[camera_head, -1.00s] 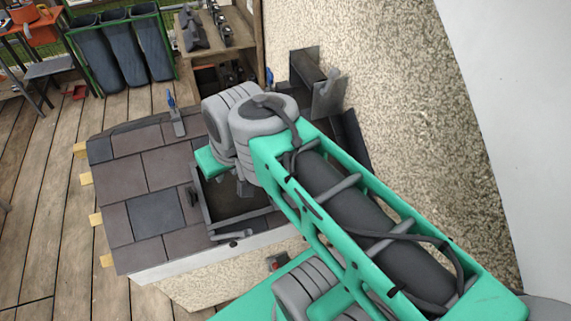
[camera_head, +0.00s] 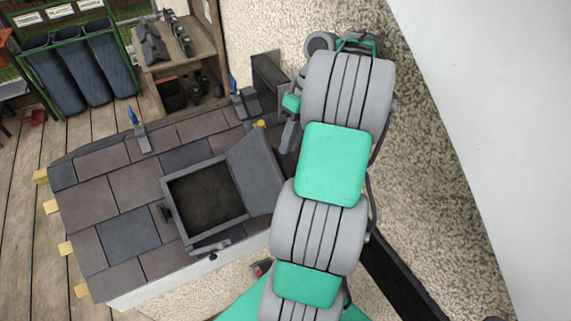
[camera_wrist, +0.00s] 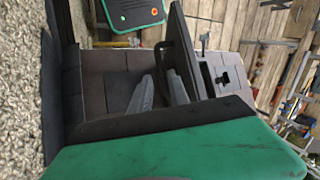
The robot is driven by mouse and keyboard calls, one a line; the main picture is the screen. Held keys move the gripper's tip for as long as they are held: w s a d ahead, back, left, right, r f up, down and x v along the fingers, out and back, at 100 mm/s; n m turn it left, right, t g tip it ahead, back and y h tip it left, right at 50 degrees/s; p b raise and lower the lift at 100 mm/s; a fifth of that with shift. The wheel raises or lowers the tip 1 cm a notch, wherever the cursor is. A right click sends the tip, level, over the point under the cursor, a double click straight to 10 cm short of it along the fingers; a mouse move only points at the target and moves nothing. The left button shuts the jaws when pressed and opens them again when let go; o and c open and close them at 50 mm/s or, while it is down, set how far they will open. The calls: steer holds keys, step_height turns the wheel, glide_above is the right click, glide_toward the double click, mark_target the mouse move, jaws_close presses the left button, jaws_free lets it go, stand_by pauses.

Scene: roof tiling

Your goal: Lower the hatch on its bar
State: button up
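The hatch is a dark square frame (camera_head: 168,197) in the tiled roof, with a dark opening inside. Its grey lid (camera_head: 256,172) stands raised and tilted at the right side of the frame. In the wrist view the lid (camera_wrist: 186,45) shows nearly edge-on, with a dark bar (camera_wrist: 165,58) along its near side. A grey bar (camera_head: 210,247) also lies at the frame's front edge. My gripper (camera_head: 287,138) is beyond the lid's upper right, partly hidden by my arm. In the wrist view its two fingers (camera_wrist: 160,82) are apart and look empty, close to the bar; contact cannot be told.
Slate tiles (camera_head: 128,235) cover the roof around the hatch. Blue-handled tools (camera_head: 138,130) stand along the ridge. A wooden shelf (camera_head: 180,62) and a green rack (camera_head: 75,65) stand behind.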

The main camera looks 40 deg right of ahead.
mark_target(281, 164)
steer(key=b+x, duration=0.4)
steer(key=x, duration=0.3)
steer(key=shift+a+f, duration=0.2)
jaws_close()
stand_by(1.1)
